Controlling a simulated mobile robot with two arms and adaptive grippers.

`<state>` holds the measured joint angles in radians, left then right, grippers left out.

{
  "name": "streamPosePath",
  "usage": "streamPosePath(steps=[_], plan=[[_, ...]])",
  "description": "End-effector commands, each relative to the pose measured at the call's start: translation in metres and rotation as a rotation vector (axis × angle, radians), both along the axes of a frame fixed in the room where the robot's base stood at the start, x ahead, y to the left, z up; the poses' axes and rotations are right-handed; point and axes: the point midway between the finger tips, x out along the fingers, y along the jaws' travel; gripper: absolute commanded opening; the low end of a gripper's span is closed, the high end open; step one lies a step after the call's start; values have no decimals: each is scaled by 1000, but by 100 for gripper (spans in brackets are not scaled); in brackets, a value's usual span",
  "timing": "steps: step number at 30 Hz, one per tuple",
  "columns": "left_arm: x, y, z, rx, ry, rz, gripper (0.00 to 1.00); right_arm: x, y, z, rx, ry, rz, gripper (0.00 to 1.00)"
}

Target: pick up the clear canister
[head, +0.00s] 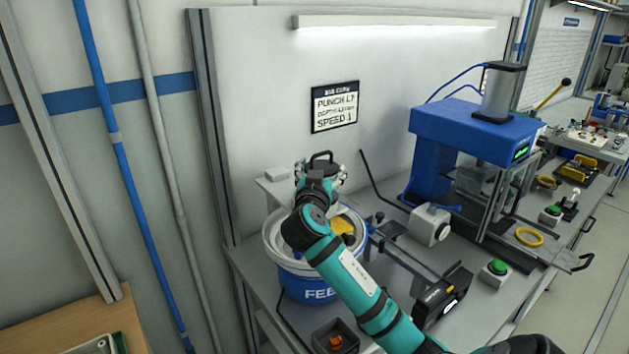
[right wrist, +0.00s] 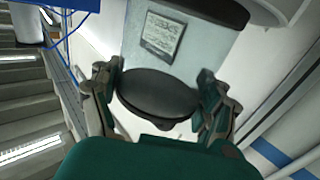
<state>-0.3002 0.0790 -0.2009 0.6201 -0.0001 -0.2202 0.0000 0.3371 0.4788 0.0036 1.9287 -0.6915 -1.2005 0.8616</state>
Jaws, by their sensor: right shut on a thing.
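The clear canister (right wrist: 185,65) shows in the right wrist view, its pale see-through body beside a round black lid (right wrist: 155,96). In the head view its black top with a handle (head: 321,156) stands out above my right gripper (head: 319,178), and most of the body is hidden behind the gripper. The gripper's fingers sit on both sides of the canister in the wrist view, shut on it near the lid. I cannot tell whether the canister's bottom is resting on something. My left gripper is not in view.
A blue and white bucket (head: 300,284) stands under my right forearm. A blue press (head: 470,130) is to the right on the grey bench, with a green button (head: 497,267) in front. A bent dark rod (head: 377,181) rises just right of the canister. The wall panel is close behind.

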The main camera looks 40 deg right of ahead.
Motion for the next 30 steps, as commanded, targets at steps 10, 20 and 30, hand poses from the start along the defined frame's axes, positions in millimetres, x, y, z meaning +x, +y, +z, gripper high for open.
streamPosePath(steps=[10,20,30], plan=[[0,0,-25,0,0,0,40,-74,2,5,0,-6,1,41],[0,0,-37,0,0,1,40,-126,2,13,0,-5,0,41],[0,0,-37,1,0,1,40,-135,3,15,-2,-4,0,41]])
